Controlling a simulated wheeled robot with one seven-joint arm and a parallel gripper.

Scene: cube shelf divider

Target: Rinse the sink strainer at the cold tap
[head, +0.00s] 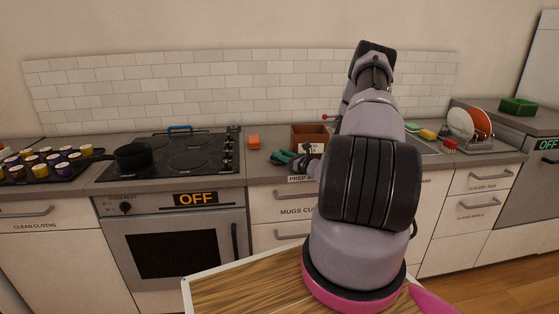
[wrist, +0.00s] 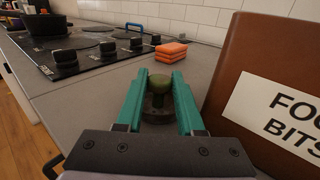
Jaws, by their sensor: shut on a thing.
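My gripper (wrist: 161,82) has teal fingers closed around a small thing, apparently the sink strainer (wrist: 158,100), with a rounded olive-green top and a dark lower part. I cannot tell if it touches the counter. In the head view my gripper (head: 284,158) is over the counter, left of the brown box, and the held thing is too small to make out. My arm hides most of the sink area. A small red knob (head: 325,117) shows left of my arm, perhaps a tap handle. I cannot make out the cold tap.
The brown box (head: 309,133), labelled "FOOD BITS" in the wrist view (wrist: 275,75), stands close right of my gripper. Orange sponges (head: 254,142) lie left of it, beside the hob (head: 180,152) with a black pan (head: 133,155). A dish rack (head: 480,145) stands right.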

